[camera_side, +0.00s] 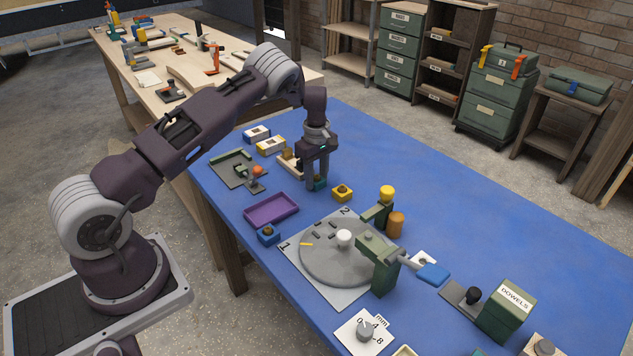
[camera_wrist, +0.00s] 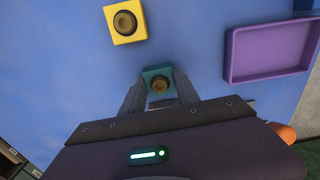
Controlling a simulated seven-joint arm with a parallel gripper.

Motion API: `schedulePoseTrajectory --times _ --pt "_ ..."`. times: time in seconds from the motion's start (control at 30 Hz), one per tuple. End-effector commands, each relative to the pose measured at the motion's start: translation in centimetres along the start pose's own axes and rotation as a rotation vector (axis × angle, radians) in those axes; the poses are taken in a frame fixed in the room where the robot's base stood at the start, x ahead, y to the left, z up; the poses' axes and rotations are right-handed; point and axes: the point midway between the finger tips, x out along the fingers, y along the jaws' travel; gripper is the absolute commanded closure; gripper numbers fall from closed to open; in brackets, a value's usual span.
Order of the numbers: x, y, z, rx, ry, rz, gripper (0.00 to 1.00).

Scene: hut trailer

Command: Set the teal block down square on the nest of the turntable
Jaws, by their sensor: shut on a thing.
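The teal block (camera_wrist: 158,84) is between the fingers of my gripper (camera_wrist: 160,95) in the wrist view, with a round brass-coloured recess or knob on its face. In the side view my gripper (camera_side: 317,184) points down at the far left part of the blue table, and a bit of the teal block (camera_side: 320,183) shows at its tips. I cannot tell whether the block touches the table. The turntable (camera_side: 325,262) is a grey disc on a pale plate, nearer the camera than my gripper. It has a white central knob (camera_side: 344,238) and small dark raised pieces (camera_side: 318,234) on top.
A yellow block (camera_side: 342,193) sits right of my gripper. A purple tray (camera_side: 271,209) and a blue block (camera_side: 268,234) lie left of the turntable. A green press-like stand with a blue handle (camera_side: 433,274) overhangs the disc's right side.

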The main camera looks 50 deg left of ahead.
Motion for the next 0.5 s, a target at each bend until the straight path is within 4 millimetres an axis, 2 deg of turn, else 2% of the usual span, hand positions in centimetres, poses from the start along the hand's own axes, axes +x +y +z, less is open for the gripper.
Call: schedulePoseTrajectory --times 0.13,0.4,0.5 --pt "-1.0 0.1 0.0 0.001 0.001 0.002 1.0" --pt "-7.7 0.1 0.0 0.0 0.001 0.004 1.0" --pt "-9.4 0.0 0.1 0.01 0.0 0.002 1.0"
